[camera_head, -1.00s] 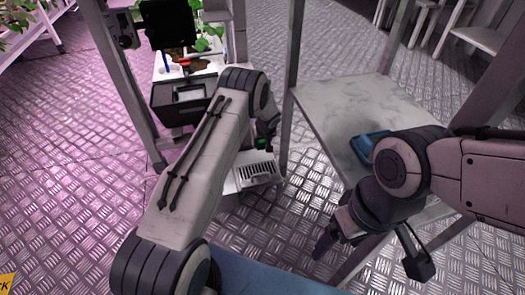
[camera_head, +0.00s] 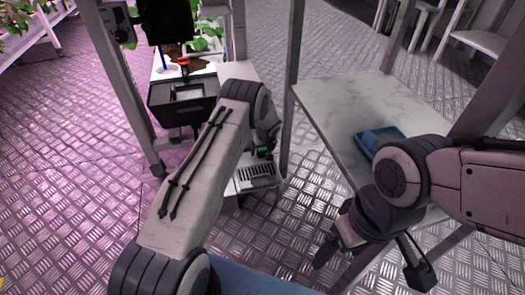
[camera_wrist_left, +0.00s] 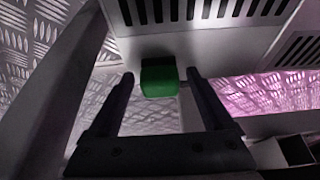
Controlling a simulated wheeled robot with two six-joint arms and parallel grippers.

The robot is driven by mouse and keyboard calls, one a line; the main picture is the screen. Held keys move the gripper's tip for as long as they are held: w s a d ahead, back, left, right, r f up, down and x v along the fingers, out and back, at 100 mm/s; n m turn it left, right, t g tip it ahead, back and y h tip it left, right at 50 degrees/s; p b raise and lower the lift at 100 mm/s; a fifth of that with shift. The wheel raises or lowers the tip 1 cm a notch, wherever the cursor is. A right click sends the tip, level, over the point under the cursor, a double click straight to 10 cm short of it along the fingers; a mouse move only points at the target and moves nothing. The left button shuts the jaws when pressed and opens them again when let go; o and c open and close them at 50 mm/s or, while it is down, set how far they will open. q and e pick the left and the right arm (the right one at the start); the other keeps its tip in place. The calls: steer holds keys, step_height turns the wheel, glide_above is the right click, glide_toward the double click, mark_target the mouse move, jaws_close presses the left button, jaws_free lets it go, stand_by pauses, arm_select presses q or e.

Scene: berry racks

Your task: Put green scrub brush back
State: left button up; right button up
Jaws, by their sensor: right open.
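The green scrub brush (camera_wrist_left: 160,78) shows as a small green block in the left wrist view, with a dark part behind it. It is at the edge of a white slotted panel (camera_wrist_left: 235,38). My left gripper (camera_wrist_left: 160,80) is open, its fingers on either side of the brush with a gap on each side. I cannot tell what the brush rests on. In the head view, the brush (camera_head: 262,152) is a small green patch beside my left wrist, and my arm hides most of it. My right gripper (camera_head: 325,250) is open and empty, low beside the table.
A marble-topped table (camera_head: 335,105) with a blue tray (camera_head: 380,140) stands on the right. A dark box (camera_head: 183,98) and plants (camera_head: 205,40) are on the rack behind my left arm. A metal post (camera_head: 292,80) stands between rack and table. Patterned floor is open at left.

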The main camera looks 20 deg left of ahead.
arm_select(q)
steer(key=shift+r+p, duration=0.3)
steer(key=p+v, duration=0.5)
steer(key=v, duration=0.6)
steer(key=shift+s+r, duration=0.15)
steer(key=shift+r, duration=0.2)
steer(key=shift+d, duration=0.1)
